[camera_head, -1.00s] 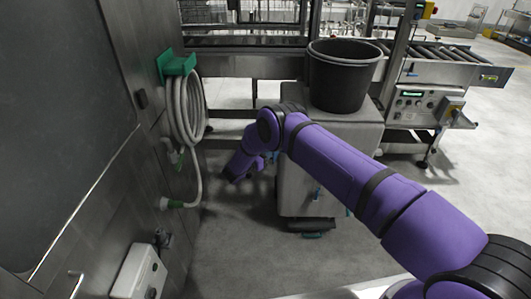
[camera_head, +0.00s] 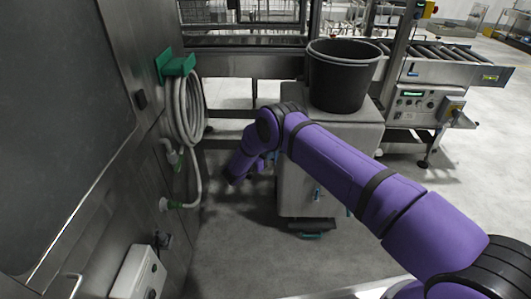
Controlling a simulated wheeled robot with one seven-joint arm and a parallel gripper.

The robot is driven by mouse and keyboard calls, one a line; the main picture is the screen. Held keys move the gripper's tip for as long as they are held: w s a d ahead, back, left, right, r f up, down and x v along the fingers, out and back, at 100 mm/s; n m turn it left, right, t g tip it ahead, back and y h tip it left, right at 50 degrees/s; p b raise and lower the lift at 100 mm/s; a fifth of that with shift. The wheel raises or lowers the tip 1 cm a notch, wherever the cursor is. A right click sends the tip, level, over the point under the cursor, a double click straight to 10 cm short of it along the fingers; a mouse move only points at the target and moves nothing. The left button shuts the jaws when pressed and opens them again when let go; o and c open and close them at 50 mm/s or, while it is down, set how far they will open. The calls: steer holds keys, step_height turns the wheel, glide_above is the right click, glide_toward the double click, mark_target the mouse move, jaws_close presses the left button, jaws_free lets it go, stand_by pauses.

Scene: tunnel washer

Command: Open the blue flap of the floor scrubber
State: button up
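A light grey boxy unit (camera_head: 297,187) stands on the floor in the middle, behind my purple arm. It looks like the floor scrubber, but I cannot tell for sure. Small blue parts (camera_head: 317,193) show on its near face, below my arm. No blue flap can be made out clearly. My arm reaches in from the lower right and bends down at the unit's left side. The purple end of my arm (camera_head: 241,165) hangs left of the unit, above the floor. My gripper's fingers cannot be made out, so their opening is unclear.
A black bucket (camera_head: 341,77) stands on top of the grey unit. A steel wall with a coiled hose (camera_head: 187,111) on a green holder is at the left. A roller conveyor (camera_head: 445,58) and control box (camera_head: 412,103) stand behind right. The floor at right is clear.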

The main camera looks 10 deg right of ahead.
steer(key=v, duration=1)
steer(key=shift+a, duration=0.45)
steer(key=shift+s, duration=0.1)
steer(key=shift+y, duration=0.3)
